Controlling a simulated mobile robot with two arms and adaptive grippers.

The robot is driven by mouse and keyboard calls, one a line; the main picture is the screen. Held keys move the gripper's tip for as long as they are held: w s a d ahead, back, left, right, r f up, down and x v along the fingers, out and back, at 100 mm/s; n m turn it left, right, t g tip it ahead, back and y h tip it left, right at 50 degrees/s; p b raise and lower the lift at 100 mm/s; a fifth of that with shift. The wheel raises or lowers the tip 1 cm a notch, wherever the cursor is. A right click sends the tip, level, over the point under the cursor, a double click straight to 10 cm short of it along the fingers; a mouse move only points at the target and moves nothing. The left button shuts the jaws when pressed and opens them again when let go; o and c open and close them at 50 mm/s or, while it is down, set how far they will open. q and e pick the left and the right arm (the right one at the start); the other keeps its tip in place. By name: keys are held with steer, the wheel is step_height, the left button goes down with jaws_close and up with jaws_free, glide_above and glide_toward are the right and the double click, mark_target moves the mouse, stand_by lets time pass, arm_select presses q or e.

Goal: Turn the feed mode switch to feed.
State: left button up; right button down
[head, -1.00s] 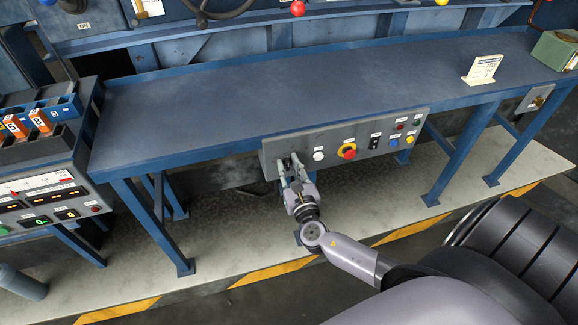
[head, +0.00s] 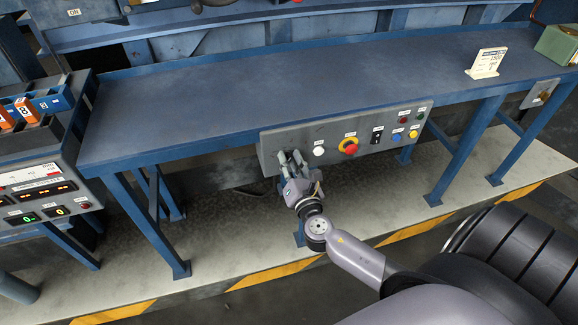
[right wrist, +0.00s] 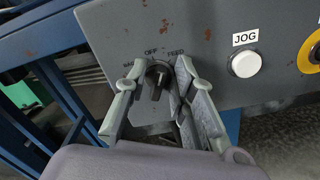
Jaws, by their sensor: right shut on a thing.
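The feed mode switch (right wrist: 158,78) is a black knob on the grey control panel (right wrist: 200,30), with labels around it; OFF and FEED are readable. Its grip bar stands nearly upright in the right wrist view, roughly in line with OFF; its exact setting is hard to tell. My right gripper (right wrist: 158,82) is shut on the switch, one finger on each side. In the head view my right gripper (head: 291,158) is at the panel's left end and hides the switch. My left gripper is out of view.
Right of the switch are a white JOG button (right wrist: 245,64) and a yellow-ringed red button (head: 349,146), then several small buttons. The panel hangs under the front edge of a blue bench (head: 290,85), whose top is mostly clear. A bench leg (head: 150,225) stands left of my gripper.

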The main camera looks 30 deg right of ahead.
steer(key=shift+d+f+m+b, duration=0.1)
steer(key=shift+f+m+b, duration=0.1)
steer(key=shift+m+b, duration=1.6)
steer(key=shift+m+p, duration=0.45)
steer(key=shift+m, duration=0.05)
steer(key=c, duration=1.7)
jaws_free()
steer(key=v, duration=1.2)
steer(key=shift+s+r, duration=0.1)
